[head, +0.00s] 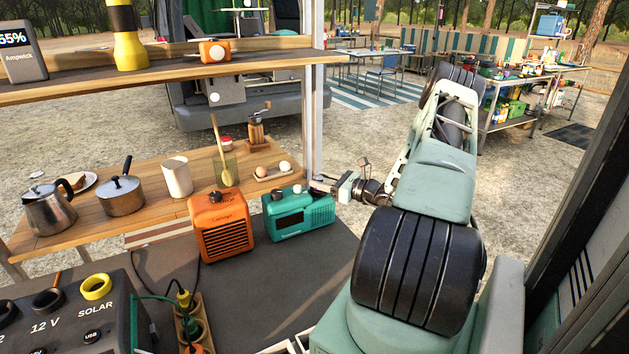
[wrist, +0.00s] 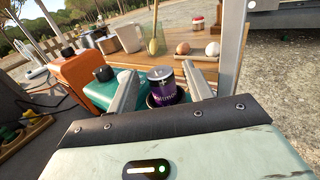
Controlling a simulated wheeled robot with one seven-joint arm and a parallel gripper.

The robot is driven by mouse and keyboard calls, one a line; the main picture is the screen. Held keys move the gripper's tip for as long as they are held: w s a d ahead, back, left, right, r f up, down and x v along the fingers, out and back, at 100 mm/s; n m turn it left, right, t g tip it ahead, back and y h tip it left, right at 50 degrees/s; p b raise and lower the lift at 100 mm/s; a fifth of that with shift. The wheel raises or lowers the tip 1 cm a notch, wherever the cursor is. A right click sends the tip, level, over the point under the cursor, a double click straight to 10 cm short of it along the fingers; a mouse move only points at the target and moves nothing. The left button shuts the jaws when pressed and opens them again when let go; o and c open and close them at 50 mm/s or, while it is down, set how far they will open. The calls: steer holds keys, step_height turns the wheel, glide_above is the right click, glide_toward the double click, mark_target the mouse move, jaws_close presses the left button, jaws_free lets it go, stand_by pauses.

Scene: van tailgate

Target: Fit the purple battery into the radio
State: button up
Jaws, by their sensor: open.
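The purple battery (wrist: 165,90), a short cylinder with a pale top, stands roughly upright at a dark round opening in the top of the teal radio (head: 305,216). Its upper part sticks out; how deep it sits is hidden. The teal radio also shows in the wrist view (wrist: 106,93), behind the battery and to its left. My gripper (wrist: 160,72) is open, with one finger on each side of the battery; I cannot tell whether either finger touches it. In the head view my gripper (head: 329,187) is at the right end of the teal radio.
An orange speaker (head: 222,228) stands close to the left of the radio. Behind are a wooden counter (head: 150,206) with a kettle, pot and eggs, and a metal post (head: 313,120). A power box (head: 75,318) and power strip (head: 197,315) are at front left. The dark mat in front is clear.

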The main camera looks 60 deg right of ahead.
steer(key=s+b, duration=0.1)
steer(key=s, duration=0.7)
steer(key=shift+s+d, duration=0.15)
steer(key=shift+d, duration=0.2)
steer(key=shift+c, duration=0.3)
stand_by(1.2)
